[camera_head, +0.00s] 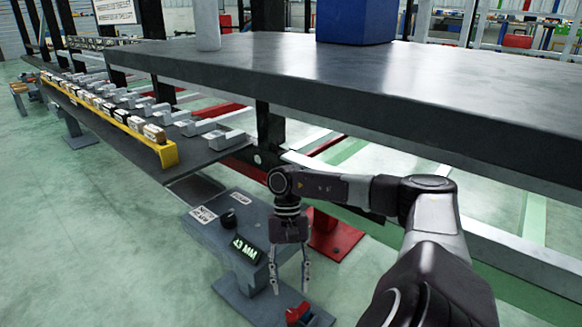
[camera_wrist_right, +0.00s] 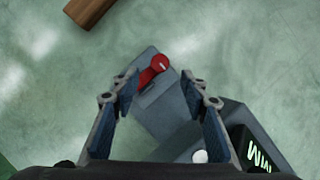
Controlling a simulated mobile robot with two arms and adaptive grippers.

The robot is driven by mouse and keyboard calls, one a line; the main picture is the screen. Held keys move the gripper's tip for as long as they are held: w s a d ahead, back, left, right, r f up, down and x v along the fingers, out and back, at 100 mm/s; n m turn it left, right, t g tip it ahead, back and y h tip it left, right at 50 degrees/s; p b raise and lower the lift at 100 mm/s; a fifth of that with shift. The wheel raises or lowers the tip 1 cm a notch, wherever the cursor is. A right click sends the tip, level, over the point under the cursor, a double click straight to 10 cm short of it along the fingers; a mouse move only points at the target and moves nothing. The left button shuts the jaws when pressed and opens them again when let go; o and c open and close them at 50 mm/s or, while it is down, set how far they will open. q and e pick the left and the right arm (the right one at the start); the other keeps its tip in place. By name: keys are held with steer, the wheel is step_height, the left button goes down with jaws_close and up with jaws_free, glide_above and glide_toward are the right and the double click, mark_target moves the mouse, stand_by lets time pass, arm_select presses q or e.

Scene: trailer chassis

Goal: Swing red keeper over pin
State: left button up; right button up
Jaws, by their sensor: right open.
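The red keeper (camera_head: 297,313) is a small red lever on the low end of a grey fixture (camera_head: 240,225), near the bottom edge of the head view. In the right wrist view the keeper (camera_wrist_right: 152,73) lies slanted, with a small pale mark near its upper end. I cannot clearly make out the pin. My right gripper (camera_head: 290,284) points down above the keeper, open and empty. In the wrist view its two fingertips (camera_wrist_right: 160,82) stand on either side of the keeper, apparently without touching it. My left gripper is not in view.
The fixture has a dark knob (camera_head: 229,218) and a green display reading 43 MM (camera_head: 246,248). A long grey tabletop (camera_head: 330,85) stands above and behind my right arm. A lower dark shelf (camera_head: 190,160) carries several metal blocks behind a yellow rail (camera_head: 110,115). A brown block (camera_wrist_right: 88,10) shows at the top.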

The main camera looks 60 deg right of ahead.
steer(key=shift+v, duration=2.3)
steer(key=shift+f, duration=0.1)
